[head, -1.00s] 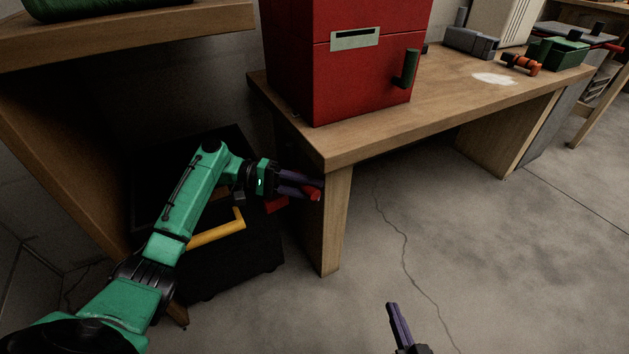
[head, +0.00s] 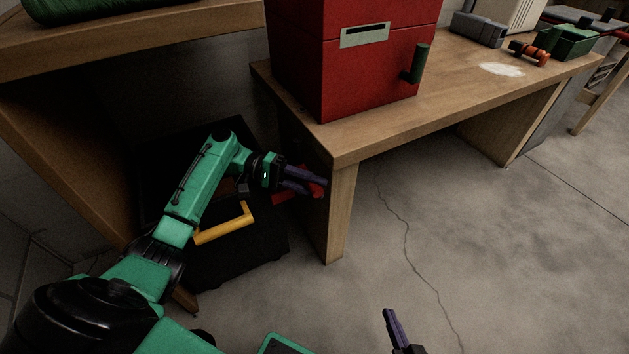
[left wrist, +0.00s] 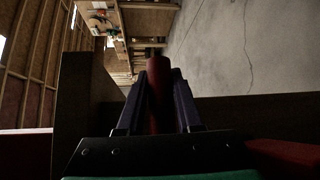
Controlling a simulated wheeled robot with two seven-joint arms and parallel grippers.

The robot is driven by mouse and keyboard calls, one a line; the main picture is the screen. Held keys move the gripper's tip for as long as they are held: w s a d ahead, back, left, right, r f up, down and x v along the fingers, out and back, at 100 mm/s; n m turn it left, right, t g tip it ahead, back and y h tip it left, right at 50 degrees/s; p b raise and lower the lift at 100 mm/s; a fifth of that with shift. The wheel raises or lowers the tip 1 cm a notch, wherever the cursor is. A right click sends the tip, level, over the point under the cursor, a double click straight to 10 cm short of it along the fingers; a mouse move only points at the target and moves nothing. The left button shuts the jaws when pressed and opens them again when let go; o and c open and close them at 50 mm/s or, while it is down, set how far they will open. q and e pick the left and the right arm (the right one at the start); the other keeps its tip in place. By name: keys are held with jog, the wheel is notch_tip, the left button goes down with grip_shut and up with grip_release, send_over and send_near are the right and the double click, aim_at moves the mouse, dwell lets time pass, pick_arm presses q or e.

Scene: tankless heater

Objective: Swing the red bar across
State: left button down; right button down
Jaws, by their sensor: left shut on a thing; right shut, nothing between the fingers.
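The red bar (left wrist: 159,95) stands between the purple fingers of my left gripper (left wrist: 158,82) in the left wrist view. In the head view my left gripper (head: 314,183) is shut on it, low beside the near leg of the wooden table. Only small parts of the bar (head: 319,194) show there, since the fingers cover most of it. A red piece (head: 282,198) also shows just below the gripper, against the dark unit. My right gripper (head: 393,328) is at the bottom edge of the head view, shut and empty, partly cut off.
A dark unit with a yellow handle (head: 224,224) stands behind my left arm. The wooden table (head: 380,136) carries a red cabinet (head: 372,70) with a green handle. Its near leg (head: 339,215) is close to my left gripper. The concrete floor (head: 490,240) at right is clear.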

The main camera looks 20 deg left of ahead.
dwell(0.5)
pick_arm(q)
jog(key=c, duration=0.6)
grip_release()
jog(key=r, duration=0.1)
send_over(278, 192)
jog(key=shift+r, duration=0.15)
jog(key=a, duration=0.3)
jog(key=a+b, duration=0.1)
jog(key=shift+s+a+r, duration=0.15)
jog(key=shift+s, duration=0.1)
jog(key=shift+s+a+r, duration=0.1)
jog(key=shift+a, duration=0.2)
jog(key=shift+a+r, duration=0.1)
